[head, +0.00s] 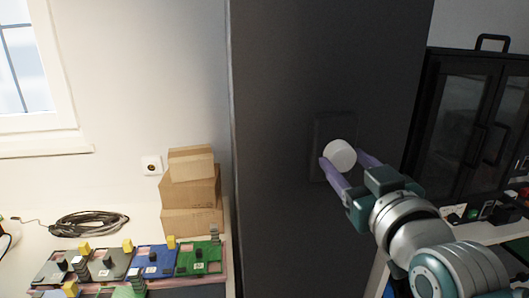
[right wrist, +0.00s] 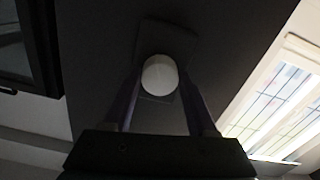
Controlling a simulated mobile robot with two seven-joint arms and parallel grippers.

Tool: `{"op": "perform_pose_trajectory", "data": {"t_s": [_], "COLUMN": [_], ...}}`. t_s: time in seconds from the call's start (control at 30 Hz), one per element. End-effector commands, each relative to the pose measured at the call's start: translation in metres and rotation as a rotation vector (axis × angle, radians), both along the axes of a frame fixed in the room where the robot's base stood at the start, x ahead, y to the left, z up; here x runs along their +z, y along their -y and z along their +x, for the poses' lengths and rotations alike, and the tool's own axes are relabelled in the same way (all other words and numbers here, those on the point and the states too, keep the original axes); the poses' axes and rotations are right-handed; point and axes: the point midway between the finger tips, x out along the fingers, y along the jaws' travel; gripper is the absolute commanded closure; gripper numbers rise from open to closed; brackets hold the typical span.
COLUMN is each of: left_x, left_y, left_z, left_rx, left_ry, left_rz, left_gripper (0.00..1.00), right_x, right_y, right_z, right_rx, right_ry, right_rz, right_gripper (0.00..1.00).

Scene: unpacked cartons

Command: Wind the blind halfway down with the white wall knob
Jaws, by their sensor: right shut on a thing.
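The white wall knob (head: 340,155) sticks out of a dark plate (head: 323,127) on the dark grey wall panel in the head view. My right gripper (head: 346,162) has its purple fingers on either side of the knob and is shut on it. The right wrist view shows the round white knob (right wrist: 159,75) between the two fingertips (right wrist: 160,84). A window (head: 22,62) shows at the upper left of the head view. In the right wrist view, a bright window (right wrist: 275,105) shows at the right; I cannot tell the blind's position. My left gripper is out of view.
Stacked cartons (head: 190,190), a coiled black cable (head: 88,224) and several circuit boards (head: 150,258) occupy the left bench. A dark glass-door cabinet (head: 468,120) stands at the right above another work surface. The wall panel around the knob is bare.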

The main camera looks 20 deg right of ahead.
Motion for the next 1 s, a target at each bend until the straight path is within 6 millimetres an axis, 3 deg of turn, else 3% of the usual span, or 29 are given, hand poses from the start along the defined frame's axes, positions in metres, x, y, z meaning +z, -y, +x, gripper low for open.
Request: {"op": "perform_pose_trajectory", "data": {"t_s": [0.5,1.0], "left_x": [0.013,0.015], "left_y": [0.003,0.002], "left_z": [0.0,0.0], "left_rx": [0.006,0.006], "left_ry": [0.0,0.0], "left_rz": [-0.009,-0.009], "left_gripper": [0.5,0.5], "right_x": [0.0,-0.001], "right_y": [0.0,-0.001], "right_z": [0.0,0.0], "right_rx": [0.0,0.0], "right_ry": [0.096,0.127], "right_rz": [0.406,0.54], "right_gripper": [0.98,0.98]}}
